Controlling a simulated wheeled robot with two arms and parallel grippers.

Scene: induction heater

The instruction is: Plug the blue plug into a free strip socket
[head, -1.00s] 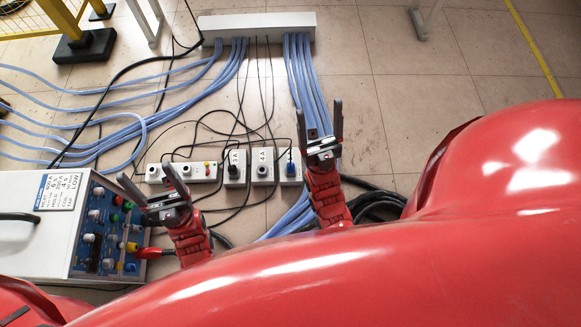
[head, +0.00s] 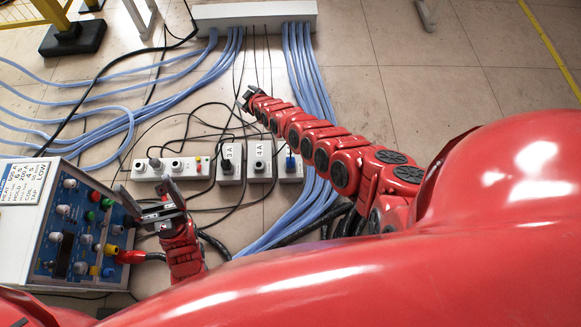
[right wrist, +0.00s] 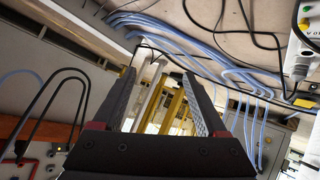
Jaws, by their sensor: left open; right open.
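The blue plug (head: 290,163) sits upright on the rightmost small white socket box (head: 291,175) in the head view. To the left lies the white socket strip (head: 148,174), with two round dark sockets or plugs and small coloured parts; I cannot tell which are free. My left gripper (head: 148,193) is open and empty, in front of the strip beside the heater unit. My right gripper (head: 245,98) is open, above the floor beyond the boxes; its open fingers (right wrist: 160,80) show nothing between them in the right wrist view. The blue plug is not identifiable there.
Two more socket boxes (head: 230,168) stand between strip and blue plug. The heater unit (head: 60,225) is at the left. Blue hoses (head: 308,70) and black cables cross the floor, joining a long white box (head: 255,15). Floor at the right is clear.

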